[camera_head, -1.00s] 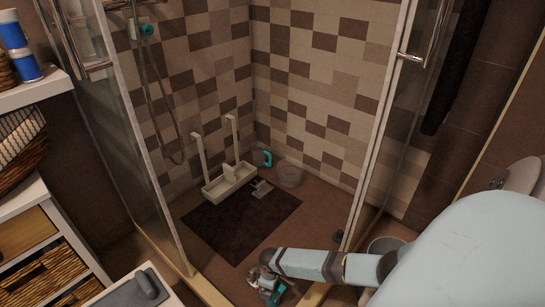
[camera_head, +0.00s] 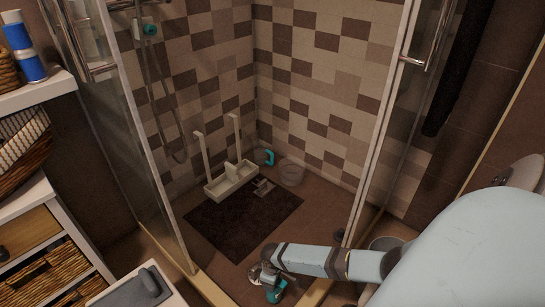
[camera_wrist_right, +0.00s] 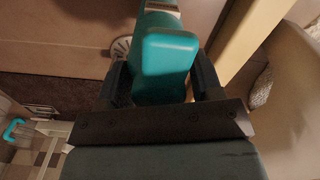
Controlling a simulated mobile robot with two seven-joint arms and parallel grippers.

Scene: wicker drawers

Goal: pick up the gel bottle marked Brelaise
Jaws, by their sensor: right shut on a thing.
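My right gripper (camera_head: 268,279) reaches down over the shower floor near the front threshold. In the right wrist view, its two dark fingers (camera_wrist_right: 165,88) are shut on a teal-ended thing (camera_wrist_right: 166,62), which also shows below the gripper in the head view (camera_head: 276,292). It may be a bottle with a teal cap. No label can be read, so I cannot confirm the name Brelaise. I cannot tell whether it touches the floor. My left gripper is in neither current view.
A dark mat (camera_head: 240,222) lies on the shower floor. A pale caddy (camera_head: 232,181) with two uprights, a clear tub (camera_head: 291,173) and a teal-handled item (camera_head: 268,158) stand behind it. Glass panels flank the opening. Blue-and-white containers (camera_head: 31,66) stand on the left shelf.

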